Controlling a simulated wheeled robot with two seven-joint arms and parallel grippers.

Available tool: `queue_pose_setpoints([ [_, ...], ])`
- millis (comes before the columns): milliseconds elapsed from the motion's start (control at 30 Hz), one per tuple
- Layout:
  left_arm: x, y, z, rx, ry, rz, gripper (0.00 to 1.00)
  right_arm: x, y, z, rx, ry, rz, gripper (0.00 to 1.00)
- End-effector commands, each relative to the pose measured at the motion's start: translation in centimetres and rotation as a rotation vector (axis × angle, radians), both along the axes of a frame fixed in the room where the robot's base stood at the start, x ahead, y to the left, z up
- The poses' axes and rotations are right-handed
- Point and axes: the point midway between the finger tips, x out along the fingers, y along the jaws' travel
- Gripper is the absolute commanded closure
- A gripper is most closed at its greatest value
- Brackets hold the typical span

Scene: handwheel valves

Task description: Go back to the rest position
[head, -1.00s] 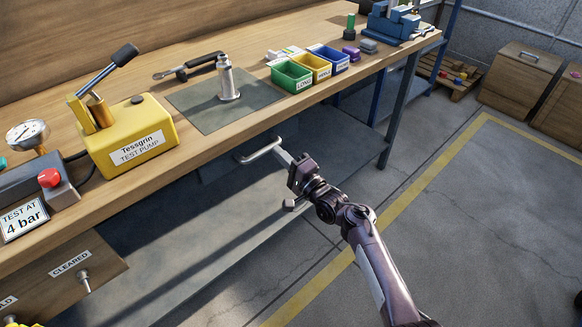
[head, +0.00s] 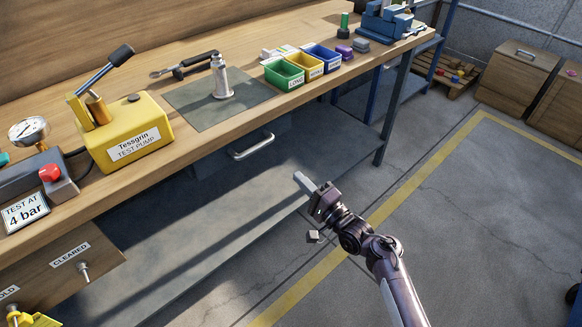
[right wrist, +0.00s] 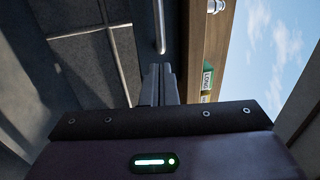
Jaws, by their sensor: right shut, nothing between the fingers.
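My right gripper (head: 300,178) is in front of the workbench, below the level of its top, out over the floor side. Its fingers are shut with nothing between them. The shut fingers also show in the right wrist view (right wrist: 158,84), pointing towards the bench. A drawer with a metal bar handle (head: 251,147) hangs under the bench top, up and left of the gripper and apart from it. The handle also shows in the right wrist view (right wrist: 160,28). My left gripper is not in view.
The wooden bench top (head: 215,118) carries a yellow test pump (head: 125,130), a metal valve body (head: 222,80) on a grey mat, and green (head: 284,74), yellow and blue bins. A bench leg (head: 393,115) stands beyond the gripper.

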Motion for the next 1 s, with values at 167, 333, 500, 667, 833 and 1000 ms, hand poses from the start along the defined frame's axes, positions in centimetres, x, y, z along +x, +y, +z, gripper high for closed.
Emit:
queue_pose_setpoints([
  [167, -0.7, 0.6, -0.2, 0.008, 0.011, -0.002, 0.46, -1.5, -1.1, -0.3, -0.001, 0.001, 0.001, 1.0],
  [333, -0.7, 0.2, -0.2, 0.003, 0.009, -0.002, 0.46, -1.9, -1.4, -0.5, -0.003, 0.003, 0.0, 1.0],
  [500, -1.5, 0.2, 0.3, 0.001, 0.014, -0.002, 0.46, -2.8, -1.6, -4.7, -0.128, 0.058, -0.041, 1.0],
  [667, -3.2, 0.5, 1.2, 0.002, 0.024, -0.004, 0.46, -7.1, -2.8, -14.4, -0.455, 0.183, -0.08, 1.0],
  [833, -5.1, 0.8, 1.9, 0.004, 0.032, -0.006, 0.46, -15.2, -5.0, -24.6, -0.843, 0.318, -0.017, 1.0],
  [1000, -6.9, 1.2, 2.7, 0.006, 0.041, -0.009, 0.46, -25.6, -8.1, -32.1, -1.193, 0.43, 0.148, 1.0],
])
